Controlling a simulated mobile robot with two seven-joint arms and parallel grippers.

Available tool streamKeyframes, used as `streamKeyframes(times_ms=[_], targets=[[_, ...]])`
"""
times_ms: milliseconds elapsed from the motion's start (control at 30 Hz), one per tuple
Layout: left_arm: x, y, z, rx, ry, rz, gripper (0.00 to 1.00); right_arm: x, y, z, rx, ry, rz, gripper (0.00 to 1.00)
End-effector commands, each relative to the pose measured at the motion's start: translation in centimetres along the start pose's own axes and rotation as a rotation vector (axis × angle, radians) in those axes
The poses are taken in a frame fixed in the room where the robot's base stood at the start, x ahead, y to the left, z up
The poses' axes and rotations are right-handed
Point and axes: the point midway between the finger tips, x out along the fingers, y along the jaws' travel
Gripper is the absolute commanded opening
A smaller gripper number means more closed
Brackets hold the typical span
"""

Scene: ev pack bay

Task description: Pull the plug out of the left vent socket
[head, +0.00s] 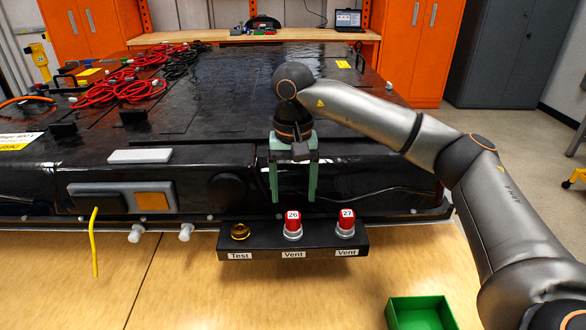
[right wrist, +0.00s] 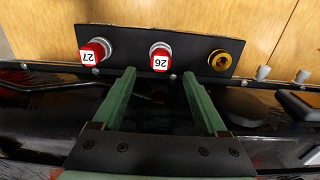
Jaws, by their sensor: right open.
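A black socket block (head: 265,242) stands at the front of the battery pack, with labels Test, Vent and Vent. A red plug marked 26 (head: 293,223) sits upright in the left vent socket (head: 292,236). A red plug marked 27 (head: 346,221) sits in the right vent socket. The brass test socket (head: 240,231) holds no plug. My right gripper (head: 294,198) is open and empty, pointing down above and behind plug 26. In the right wrist view plug 26 (right wrist: 159,59) lies beyond the open fingertips (right wrist: 158,74), between their lines and apart from them. My left gripper is not in view.
A green bin (head: 420,313) stands on the wooden bench at the front right. The black battery pack (head: 215,100) fills the area behind the block, with red cables (head: 115,92) on it.

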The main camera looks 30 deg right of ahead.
Motion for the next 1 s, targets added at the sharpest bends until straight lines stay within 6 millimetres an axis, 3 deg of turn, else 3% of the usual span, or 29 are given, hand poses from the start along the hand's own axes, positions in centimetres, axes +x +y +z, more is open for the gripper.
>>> streamKeyframes(times_ms=[100, 300, 733, 1000], targets=[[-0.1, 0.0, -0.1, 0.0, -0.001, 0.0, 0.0, 2.3, 0.1, 0.1, 0.0, -0.003, 0.001, 0.76], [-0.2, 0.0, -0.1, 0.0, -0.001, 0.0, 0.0, 4.9, 0.0, 0.1, 0.0, -0.001, 0.0, 0.76], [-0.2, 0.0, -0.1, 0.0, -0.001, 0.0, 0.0, 5.9, 0.0, 0.0, 0.0, 0.0, -0.002, 0.76], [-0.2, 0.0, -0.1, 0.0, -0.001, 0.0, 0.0, 5.9, 0.0, 0.0, 0.0, 0.0, -0.002, 0.47]])
